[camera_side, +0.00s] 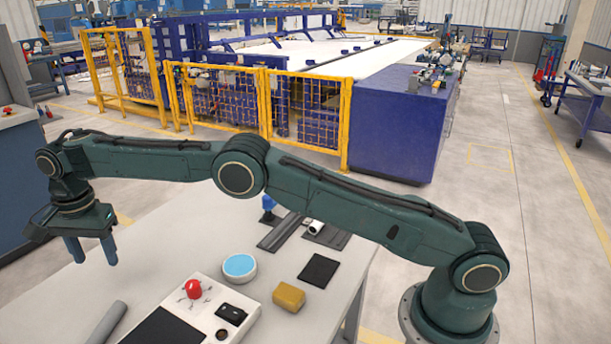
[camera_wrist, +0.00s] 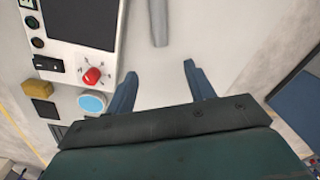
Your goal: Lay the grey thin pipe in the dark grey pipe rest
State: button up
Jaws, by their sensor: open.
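The grey thin pipe (camera_side: 107,323) lies on the light table at the bottom left of the side view, partly cut off by the frame edge. In the wrist view, the pipe (camera_wrist: 159,22) reaches in from the top edge, its near end just beyond the gap between my fingers. My gripper (camera_side: 92,264) is open, empty and pointing down, above the table's left part. Its two blue fingers also show in the wrist view (camera_wrist: 160,70). A long dark grey piece (camera_side: 280,232), possibly the pipe rest, lies at the table's far side, partly behind my arm.
A control panel (camera_side: 170,308) with a red knob (camera_side: 193,289) stands near the pipe. A blue-topped round dish (camera_side: 239,266), a yellow block (camera_side: 288,296) and a black square (camera_side: 319,270) lie right. A white cylinder (camera_side: 315,227) sits on another dark plate behind.

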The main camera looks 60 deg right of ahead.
jog(key=m, duration=0.2)
send_over(107, 318)
jog(key=shift+g, duration=0.3)
notch_tip(107, 318, down, 8)
jog(key=shift+w+f, duration=0.1)
jog(key=shift+f, duration=0.6)
jog(key=shift+f, duration=0.1)
jog(key=shift+f, duration=3.05)
jog(key=c, duration=1.1)
jog(key=shift+c, duration=0.2)
jog(key=shift+r, duration=0.15)
